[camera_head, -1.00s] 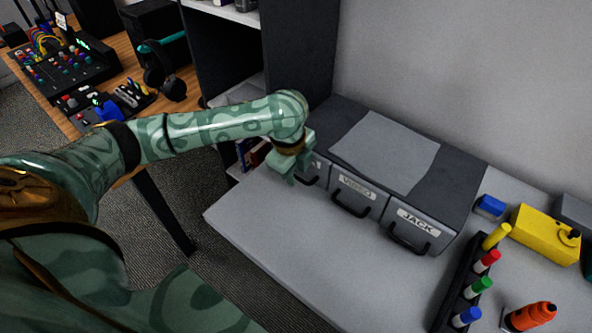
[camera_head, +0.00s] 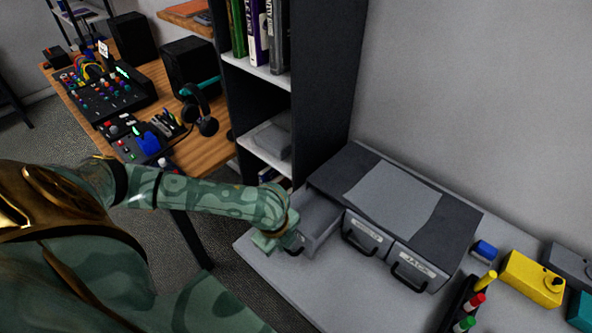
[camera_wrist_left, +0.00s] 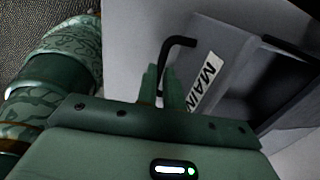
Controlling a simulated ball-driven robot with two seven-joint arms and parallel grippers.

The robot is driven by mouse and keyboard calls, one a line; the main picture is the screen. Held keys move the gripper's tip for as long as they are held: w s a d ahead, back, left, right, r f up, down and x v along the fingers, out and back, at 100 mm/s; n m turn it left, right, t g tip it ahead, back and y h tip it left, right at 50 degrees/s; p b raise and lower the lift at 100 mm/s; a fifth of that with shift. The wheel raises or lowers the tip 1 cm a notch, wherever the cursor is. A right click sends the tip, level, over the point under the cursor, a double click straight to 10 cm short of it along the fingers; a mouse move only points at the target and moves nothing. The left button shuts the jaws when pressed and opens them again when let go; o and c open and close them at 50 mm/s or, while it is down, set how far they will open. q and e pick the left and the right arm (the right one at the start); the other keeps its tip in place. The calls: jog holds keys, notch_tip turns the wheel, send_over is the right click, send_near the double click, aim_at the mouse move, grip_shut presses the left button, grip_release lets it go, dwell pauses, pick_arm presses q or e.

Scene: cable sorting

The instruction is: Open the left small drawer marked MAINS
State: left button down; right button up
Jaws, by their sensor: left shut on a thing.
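The left small drawer (camera_head: 316,222) is pulled out of the grey drawer unit (camera_head: 446,226), and I can see into its open top. In the left wrist view its front bears a partly hidden white label (camera_wrist_left: 206,82) reading "MAIN". My left gripper (camera_head: 280,238) is at the drawer's front. In the left wrist view the gripper (camera_wrist_left: 164,88) is shut on the black handle (camera_wrist_left: 178,42) of this drawer. The VIDEO drawer (camera_head: 364,235) and the JACK drawer (camera_head: 416,268) beside it are closed. My right gripper is not in view.
A grey sheet (camera_head: 394,196) lies on the unit. Right of it are a blue block (camera_head: 484,250), a yellow box (camera_head: 532,279) and a marker rack (camera_head: 462,307). A dark shelf (camera_head: 322,90) stands behind left. The grey table top (camera_head: 350,290) is clear in front.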

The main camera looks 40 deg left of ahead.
pick_arm(q)
jog(key=shift+s+a+r+p, duration=0.15)
jog(key=shift+s+p, duration=0.25)
jog(key=shift+s, duration=0.25)
jog(key=shift+s+d+r+p, duration=0.1)
jog(key=shift+s+p, duration=0.25)
jog(key=shift+s, duration=0.25)
jog(key=shift+s+f, duration=0.2)
jog(key=shift+s, duration=0.25)
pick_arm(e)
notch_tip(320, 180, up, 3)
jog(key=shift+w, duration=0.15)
pick_arm(q)
jog(key=c, duration=1.5)
grip_release()
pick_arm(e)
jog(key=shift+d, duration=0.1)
